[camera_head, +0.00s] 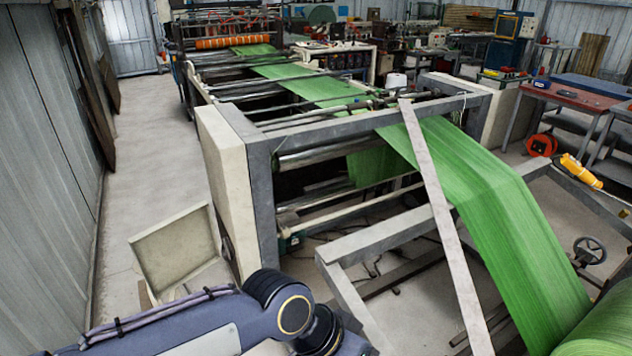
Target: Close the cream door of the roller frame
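The roller frame (262,190) is a grey metal frame with steel rollers, and a green woven web runs through it. A tall cream side panel (222,175) covers its left end. A cream door (172,250), a shallow pan-like panel with a raised rim, stands swung out to the left of the frame's lower end, low near the floor. It looks open; its hinge is not clear. My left arm crosses the bottom left in front of the door's lower part, its end bending out of the picture. Neither gripper shows.
A pale slanted bar (440,215) crosses in front of the green web (480,190). A grey lower frame (385,238) juts toward me on the right. The floor aisle (155,150) left of the frame is clear up to the corrugated wall (45,150).

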